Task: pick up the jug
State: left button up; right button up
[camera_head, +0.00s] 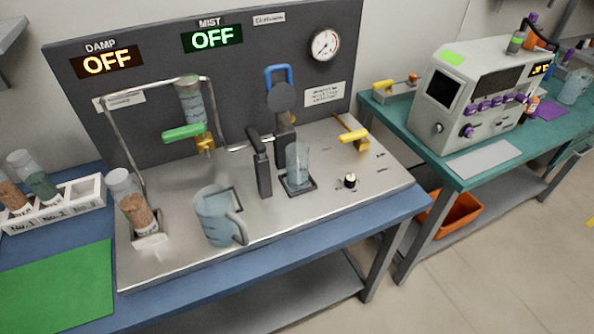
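The jug (215,218) is a translucent blue, handled vessel. It stands upright near the front edge of the metal worktop (190,258) of the classifier, with its handle toward the lower right. Neither of my grippers shows in the head view, and nothing is holding the jug.
A jar of brown grains (135,208) stands left of the jug under a bent metal tube. A clear beaker (298,165) and a dark upright post (262,172) are to its right. A black knob (350,181) is farther right. A green mat (60,290) lies at front left.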

aim_at(213, 206)
jog(key=k+j+z, duration=0.2)
jog(key=j+z, duration=0.15)
jog(key=j, duration=0.2)
jog(key=k+j+z, duration=0.35)
jog(key=j, duration=0.15)
jog(key=k+j+z, duration=0.35)
jog(key=i+l, duration=0.15)
jog(key=i, duration=0.45)
